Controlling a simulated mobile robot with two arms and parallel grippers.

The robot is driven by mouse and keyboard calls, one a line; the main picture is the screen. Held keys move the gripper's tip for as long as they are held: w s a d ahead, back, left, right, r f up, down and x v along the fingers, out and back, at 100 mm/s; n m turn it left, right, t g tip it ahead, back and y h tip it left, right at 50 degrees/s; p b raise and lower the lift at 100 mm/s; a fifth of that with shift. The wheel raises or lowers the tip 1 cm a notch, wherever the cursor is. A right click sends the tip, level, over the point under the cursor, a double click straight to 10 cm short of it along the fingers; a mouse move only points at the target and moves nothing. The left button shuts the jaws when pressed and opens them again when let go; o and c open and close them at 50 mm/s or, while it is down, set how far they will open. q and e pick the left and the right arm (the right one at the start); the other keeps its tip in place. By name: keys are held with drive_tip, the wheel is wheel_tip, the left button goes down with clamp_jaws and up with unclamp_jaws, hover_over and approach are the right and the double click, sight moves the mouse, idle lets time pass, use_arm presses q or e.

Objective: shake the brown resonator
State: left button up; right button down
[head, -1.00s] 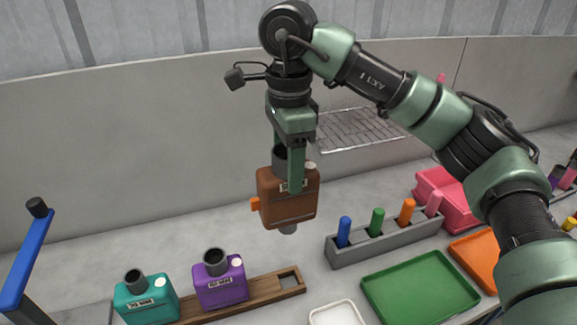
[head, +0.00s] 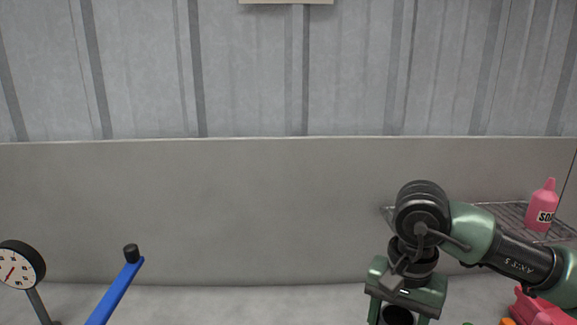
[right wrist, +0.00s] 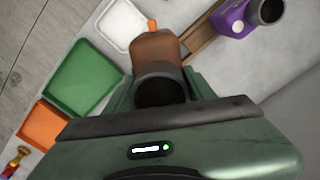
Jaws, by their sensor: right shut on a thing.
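My right gripper (head: 400,312) is at the bottom edge of the head view, cut off by the frame. It is shut on the brown resonator. In the right wrist view the brown resonator (right wrist: 155,47) sits below the gripper (right wrist: 160,90), its dark round pipe between the two green fingers. An orange tab shows on its far side. In the head view only the resonator's dark pipe opening (head: 397,315) shows; its brown body is out of frame. My left gripper is not in view.
In the right wrist view, a green tray (right wrist: 86,80), an orange tray (right wrist: 43,126), a white tray (right wrist: 122,24) and a purple resonator (right wrist: 236,20) lie below. The head view shows a wire rack (head: 500,215) with a pink bottle (head: 541,207), a dial gauge (head: 20,265) and a blue bar (head: 115,290).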

drive_tip(key=s+d+f+n, duration=0.1)
drive_tip(key=s+f+n, duration=0.3)
drive_tip(key=n, duration=0.2)
drive_tip(key=s+a+r+m+t+y+p, duration=0.1)
drive_tip(key=s+a+r+m+t, duration=0.2)
drive_tip(key=a+r+m, duration=0.3)
drive_tip(key=s+a+r+m+t+y+p, duration=0.1)
drive_tip(key=s+a+r+m+t, duration=0.3)
drive_tip(key=r, duration=1.4)
drive_tip(key=a+m+y, duration=0.1)
drive_tip(key=a+m, duration=0.2)
drive_tip(key=a, duration=0.4)
drive_tip(key=shift+a+t, duration=0.3)
drive_tip(key=shift+a, duration=0.05)
drive_tip(key=w+d+f+n+g+h+b, duration=0.1)
drive_tip(key=w+d+f+n+g, duration=0.2)
drive_tip(key=d+f+n, duration=0.3)
drive_tip(key=w+d+f+n+g+h+b, duration=0.1)
drive_tip(key=w+d+f+n+g+h, duration=0.1)
drive_tip(key=d+f+n, duration=0.5)
drive_tip(key=w+d+f+g, duration=0.1)
drive_tip(key=d+f, duration=0.4)
drive_tip(key=f, duration=0.5)
drive_tip(key=shift+w+f+g, duration=0.3)
drive_tip(key=shift+g, duration=0.6)
